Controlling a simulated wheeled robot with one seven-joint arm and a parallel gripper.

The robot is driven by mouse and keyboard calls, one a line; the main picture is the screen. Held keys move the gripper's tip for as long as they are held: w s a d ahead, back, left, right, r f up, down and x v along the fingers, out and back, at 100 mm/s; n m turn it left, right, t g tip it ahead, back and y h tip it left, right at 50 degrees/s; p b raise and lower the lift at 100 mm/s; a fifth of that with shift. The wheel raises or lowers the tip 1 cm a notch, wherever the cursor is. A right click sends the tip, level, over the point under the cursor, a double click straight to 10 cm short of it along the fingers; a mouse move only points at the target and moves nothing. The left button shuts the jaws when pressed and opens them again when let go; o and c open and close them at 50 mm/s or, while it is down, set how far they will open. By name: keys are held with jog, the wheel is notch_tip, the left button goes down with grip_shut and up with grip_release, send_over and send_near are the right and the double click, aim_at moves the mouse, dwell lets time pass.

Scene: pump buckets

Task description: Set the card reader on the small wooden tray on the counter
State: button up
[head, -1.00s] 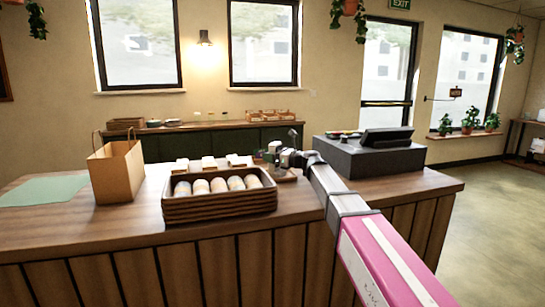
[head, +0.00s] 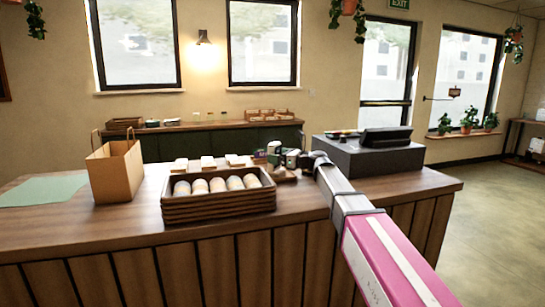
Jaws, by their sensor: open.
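The small wooden tray (head: 286,178) lies on the counter (head: 335,197), just right of a stack of larger wooden trays. Only part of its brown surface shows below my gripper. My gripper (head: 275,162) is at the end of my outstretched arm, over or just beside this small tray. It is small in the picture, and its fingers look open. I cannot make out the card reader for sure; small dark shapes around my gripper blend together, and it may be among them or hidden behind them.
Stacked trays (head: 218,205) with several pale rolls stand left of my gripper. Small pale packets lie behind them. A paper bag (head: 117,168) and green mat (head: 42,190) are farther left. A dark register (head: 368,157) stands right, close to my arm. The counter's front right is clear.

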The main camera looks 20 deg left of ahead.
jog(key=v, duration=0.8)
jog(key=shift+s+d, duration=0.15)
jog(key=shift+d, duration=0.25)
